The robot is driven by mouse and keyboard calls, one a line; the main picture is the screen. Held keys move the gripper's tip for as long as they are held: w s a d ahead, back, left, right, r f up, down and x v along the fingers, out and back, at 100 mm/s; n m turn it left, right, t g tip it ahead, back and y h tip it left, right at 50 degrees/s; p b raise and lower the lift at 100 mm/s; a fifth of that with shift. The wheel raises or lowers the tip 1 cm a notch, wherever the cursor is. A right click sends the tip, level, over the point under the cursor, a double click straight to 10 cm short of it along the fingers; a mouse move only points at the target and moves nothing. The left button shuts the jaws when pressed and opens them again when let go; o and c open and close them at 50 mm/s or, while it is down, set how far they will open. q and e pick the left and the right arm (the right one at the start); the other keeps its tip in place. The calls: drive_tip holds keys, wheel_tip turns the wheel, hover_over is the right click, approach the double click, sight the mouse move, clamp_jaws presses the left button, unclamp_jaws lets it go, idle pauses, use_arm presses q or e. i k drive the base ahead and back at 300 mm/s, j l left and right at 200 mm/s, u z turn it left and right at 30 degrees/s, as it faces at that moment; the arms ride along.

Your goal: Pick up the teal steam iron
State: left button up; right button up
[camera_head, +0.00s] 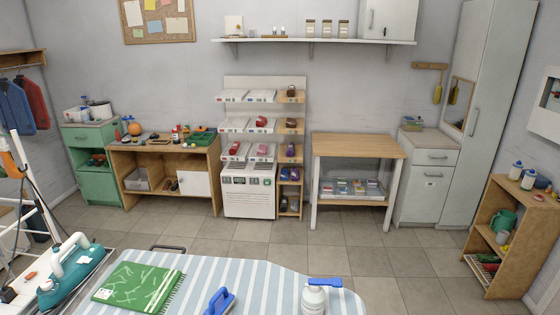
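The teal steam iron (76,269) is at the lower left of the head view. It has a teal body and a pale handle on top. It rests at the left end of the ironing board (260,281), on what looks like a metal rest.
On the striped board lie a folded green cloth (138,287), a blue-handled brush (218,301) and a spray bottle (314,299) with a blue trigger. A white frame (32,190) stands left of the iron. The tiled floor (270,240) beyond the board is clear.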

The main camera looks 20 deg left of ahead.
sight(68, 275)
drive_tip(key=u, duration=2.05)
drive_tip(key=i+j, duration=0.1)
